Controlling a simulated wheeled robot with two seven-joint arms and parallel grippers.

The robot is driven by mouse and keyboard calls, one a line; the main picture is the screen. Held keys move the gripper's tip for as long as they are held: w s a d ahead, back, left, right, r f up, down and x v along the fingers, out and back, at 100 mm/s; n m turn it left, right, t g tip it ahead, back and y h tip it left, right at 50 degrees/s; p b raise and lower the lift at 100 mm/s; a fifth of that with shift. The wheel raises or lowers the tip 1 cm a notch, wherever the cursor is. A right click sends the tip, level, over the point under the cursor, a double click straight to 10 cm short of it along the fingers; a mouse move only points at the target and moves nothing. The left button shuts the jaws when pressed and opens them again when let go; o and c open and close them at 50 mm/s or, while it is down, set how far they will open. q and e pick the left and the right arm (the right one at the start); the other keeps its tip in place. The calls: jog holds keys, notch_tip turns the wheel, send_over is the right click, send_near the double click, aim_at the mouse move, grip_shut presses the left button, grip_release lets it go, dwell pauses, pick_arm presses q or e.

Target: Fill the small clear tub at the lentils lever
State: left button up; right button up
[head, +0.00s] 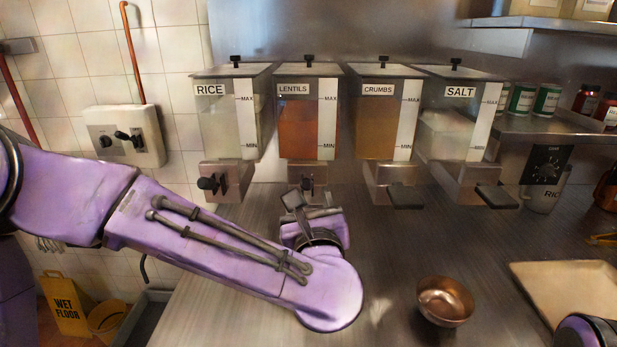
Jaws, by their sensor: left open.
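The lentils dispenser (308,115) is a clear bin with orange-red contents, second from the left in the head view. Its metal spout with the lever (309,182) sits below the bin, its lower part hidden behind my left gripper (299,199). My left gripper is open, its dark fingers directly in front of and just under that spout. I cannot tell whether it touches the lever. I cannot make out the small clear tub; my left arm covers part of the counter. My right gripper is not in view.
Rice (226,125), crumbs (380,125) and salt (458,125) dispensers flank the lentils. A copper bowl (445,301) stands on the counter, with a beige tray (570,290) at right. The counter between crumbs spout and bowl is clear. A yellow wet-floor sign (64,305) stands lower left.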

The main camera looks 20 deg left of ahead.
aim_at(305, 180)
pick_arm(q)
jog(key=p+x, duration=0.2)
jog(key=x, duration=0.6)
jog(key=shift+w+p, duration=0.15)
jog(key=shift+p, duration=0.25)
jog(key=shift+s+r, duration=0.1)
jog(key=shift+s, duration=0.1)
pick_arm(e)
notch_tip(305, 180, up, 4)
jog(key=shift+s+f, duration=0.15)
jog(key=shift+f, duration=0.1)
